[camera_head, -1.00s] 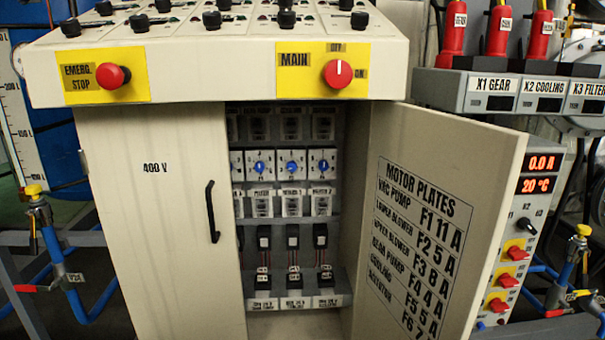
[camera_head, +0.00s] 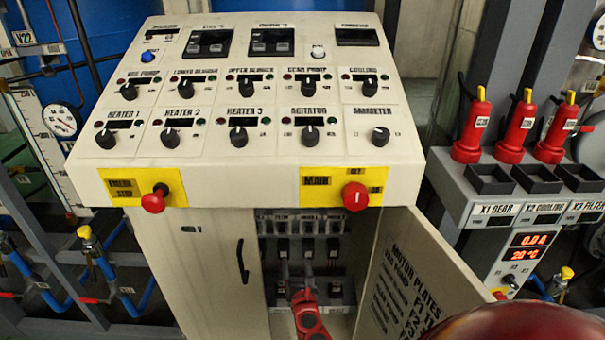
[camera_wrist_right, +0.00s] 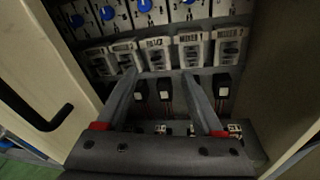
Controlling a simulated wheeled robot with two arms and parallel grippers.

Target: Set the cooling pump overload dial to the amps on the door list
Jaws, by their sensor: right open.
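In the right wrist view, a row of white units with blue dials (camera_wrist_right: 145,6) runs along the top edge, partly cut off. I cannot tell which one is the cooling dial. Labelled white units (camera_wrist_right: 192,48) sit below them. My right gripper (camera_wrist_right: 161,74) is open and empty inside the cabinet, its fingertips below the dials and near the labelled units. It also shows in the head view (camera_head: 297,266). The door list (camera_head: 402,290), headed MOTOR PLATES, is on the open right door, slanted and partly cut off. My left gripper is not in view.
The console (camera_head: 250,150) overhangs the cabinet and hides the dials in the head view. The left door (camera_head: 205,270) is shut, with a black handle (camera_head: 243,262). The open right door (camera_head: 420,260) stands close beside my arm. Black breakers (camera_wrist_right: 222,88) sit lower inside.

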